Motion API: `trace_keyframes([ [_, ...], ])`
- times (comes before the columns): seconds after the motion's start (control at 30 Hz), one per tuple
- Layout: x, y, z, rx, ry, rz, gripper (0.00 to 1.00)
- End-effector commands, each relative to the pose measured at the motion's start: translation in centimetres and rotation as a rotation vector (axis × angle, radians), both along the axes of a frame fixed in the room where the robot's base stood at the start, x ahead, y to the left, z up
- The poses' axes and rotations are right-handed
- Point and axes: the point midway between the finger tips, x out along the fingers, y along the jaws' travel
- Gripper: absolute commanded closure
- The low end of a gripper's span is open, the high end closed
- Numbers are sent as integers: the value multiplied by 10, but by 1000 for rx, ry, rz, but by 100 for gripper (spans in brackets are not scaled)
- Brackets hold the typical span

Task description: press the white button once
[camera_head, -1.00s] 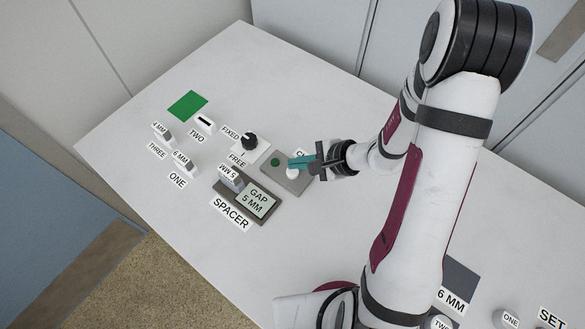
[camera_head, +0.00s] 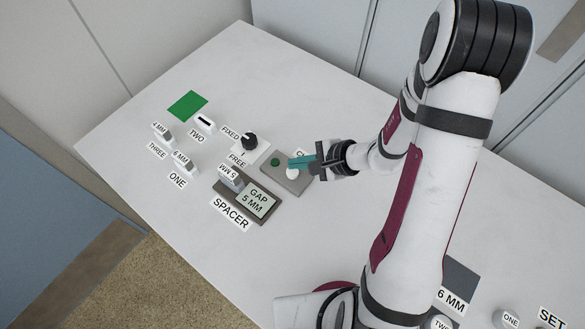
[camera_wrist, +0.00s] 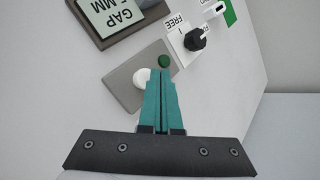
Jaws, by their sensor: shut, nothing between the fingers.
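The white button (camera_head: 292,173) is a round cap on a grey plate (camera_head: 293,186), beside a small dark green round piece (camera_head: 275,162). In the wrist view the white button (camera_wrist: 142,77) shows just left of my fingers, partly covered by them. My gripper (camera_head: 291,163) has teal fingers shut together with nothing between them. The fingertips hang over the plate, close to the button. In the wrist view my gripper (camera_wrist: 162,74) has its tips between the white button and the green piece (camera_wrist: 165,61). I cannot tell whether the fingers touch the button.
A black knob (camera_head: 249,141) marked FIXED and FREE stands behind the plate. A spacer unit (camera_head: 262,213) with a display reading GAP 5 MM is to the left. Several small labelled blocks and a green square (camera_head: 187,105) lie farther left.

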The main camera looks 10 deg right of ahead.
Motion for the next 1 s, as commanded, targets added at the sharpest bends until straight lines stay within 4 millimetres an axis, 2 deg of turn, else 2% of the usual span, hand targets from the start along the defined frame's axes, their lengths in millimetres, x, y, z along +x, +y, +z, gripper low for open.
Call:
trace_keyframes([
  [1.0, 0, 0, -12, 0, 0, 0, 100],
])
